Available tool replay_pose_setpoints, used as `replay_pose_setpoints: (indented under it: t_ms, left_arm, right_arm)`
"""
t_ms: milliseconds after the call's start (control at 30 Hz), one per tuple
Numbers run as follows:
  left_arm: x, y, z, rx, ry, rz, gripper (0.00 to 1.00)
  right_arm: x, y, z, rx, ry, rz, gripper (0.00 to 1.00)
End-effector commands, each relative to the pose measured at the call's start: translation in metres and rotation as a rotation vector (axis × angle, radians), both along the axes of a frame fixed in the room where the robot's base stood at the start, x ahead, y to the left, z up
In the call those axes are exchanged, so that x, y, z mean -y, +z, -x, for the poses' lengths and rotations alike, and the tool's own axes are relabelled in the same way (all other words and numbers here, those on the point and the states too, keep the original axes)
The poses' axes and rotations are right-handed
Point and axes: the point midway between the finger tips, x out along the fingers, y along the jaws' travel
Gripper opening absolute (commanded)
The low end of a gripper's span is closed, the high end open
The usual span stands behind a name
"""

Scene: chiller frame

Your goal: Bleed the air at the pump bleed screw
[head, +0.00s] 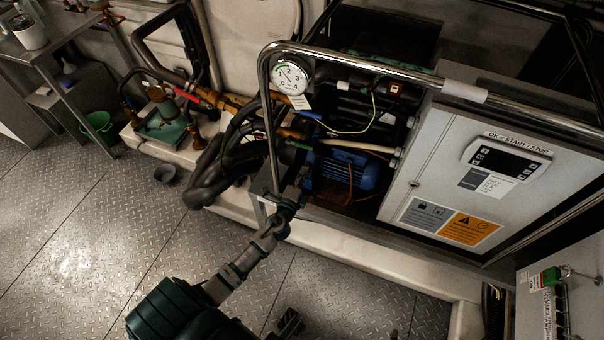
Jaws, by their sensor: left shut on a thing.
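The blue pump motor (345,173) sits low inside the chiller frame, behind the bright tubular rail. My left gripper (290,198) is at the left end of the pump, by the lower end of the frame's upright. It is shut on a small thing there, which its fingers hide. I cannot make out the bleed screw itself. The round pressure gauge (290,78) hangs above at the frame's top left corner; its needle is too small to read surely.
A white control cabinet (455,180) with a display (507,159) stands right of the pump. Thick black hoses (213,180) lie left. A small dark cup (165,175) and a green bucket (98,127) stand on the floor. The plate floor (85,240) is open at left.

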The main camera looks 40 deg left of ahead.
Motion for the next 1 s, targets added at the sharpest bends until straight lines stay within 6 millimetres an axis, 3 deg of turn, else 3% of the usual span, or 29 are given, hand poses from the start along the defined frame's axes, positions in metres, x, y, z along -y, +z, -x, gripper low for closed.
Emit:
replay_pose_setpoints:
  t_ms: [33, 567, 700, 1000]
  left_arm:
    - [0.0064, -0.0037, 0.0003, -0.008, -0.015, -0.008, 0.00]
    - [0.0059, -0.0063, 0.0006, -0.018, -0.015, -0.033, 0.00]
    - [0.0050, -0.0060, 0.0006, -0.017, -0.013, -0.033, 0.31]
    - [0.0009, -0.0041, 0.0020, -0.013, -0.007, -0.032, 0.31]
  right_arm:
    - [0.0003, -0.0006, 0.0005, -0.004, 0.000, 0.001, 0.80]
    - [0.0014, -0.0022, 0.0022, -0.016, -0.001, 0.003, 0.80]
    - [0.0013, -0.0021, 0.0023, -0.015, -0.001, 0.003, 0.80]
    - [0.0010, -0.0017, 0.0042, -0.014, 0.004, 0.005, 0.80]
